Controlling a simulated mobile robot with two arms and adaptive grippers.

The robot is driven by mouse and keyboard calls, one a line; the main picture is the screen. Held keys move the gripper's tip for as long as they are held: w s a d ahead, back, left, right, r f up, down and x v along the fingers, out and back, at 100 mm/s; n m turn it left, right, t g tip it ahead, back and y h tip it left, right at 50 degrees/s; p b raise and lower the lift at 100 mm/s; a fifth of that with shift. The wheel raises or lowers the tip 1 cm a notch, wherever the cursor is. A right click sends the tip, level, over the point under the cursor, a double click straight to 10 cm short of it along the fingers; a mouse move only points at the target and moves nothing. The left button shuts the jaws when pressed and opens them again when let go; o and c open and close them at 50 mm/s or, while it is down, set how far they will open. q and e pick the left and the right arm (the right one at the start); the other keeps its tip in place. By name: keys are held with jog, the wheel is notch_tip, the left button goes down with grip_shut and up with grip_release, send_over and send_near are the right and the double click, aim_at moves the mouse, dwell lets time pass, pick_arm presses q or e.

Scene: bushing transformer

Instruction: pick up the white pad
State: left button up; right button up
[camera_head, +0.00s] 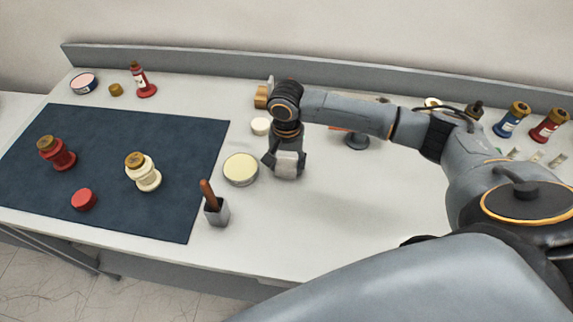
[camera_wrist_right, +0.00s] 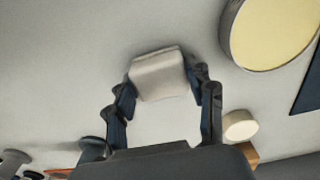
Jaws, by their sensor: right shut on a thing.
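The white pad (camera_head: 288,165) is a small pale block with rounded edges, in the middle of the table in the head view. It also shows in the right wrist view (camera_wrist_right: 158,74), between the fingertips. My right gripper (camera_head: 285,161) points down and is shut on the pad, with one finger on each side (camera_wrist_right: 162,82). Whether the pad touches the table cannot be told. My left gripper is not in view.
A round tin with a cream top (camera_head: 241,169) stands just left of my right gripper. A grey cup with a brown-handled tool (camera_head: 217,212) stands in front. A dark mat (camera_head: 110,165) holds red and cream bushings.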

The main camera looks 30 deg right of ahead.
jog(key=shift+r+b, duration=0.35)
jog(key=shift+r, duration=0.25)
jog(key=s+a+r+b, duration=0.1)
jog(key=s+a+r, duration=0.6)
jog(key=a+r, duration=0.4)
jog(key=shift+a+r+b, duration=0.4)
jog(key=shift+a, duration=0.2)
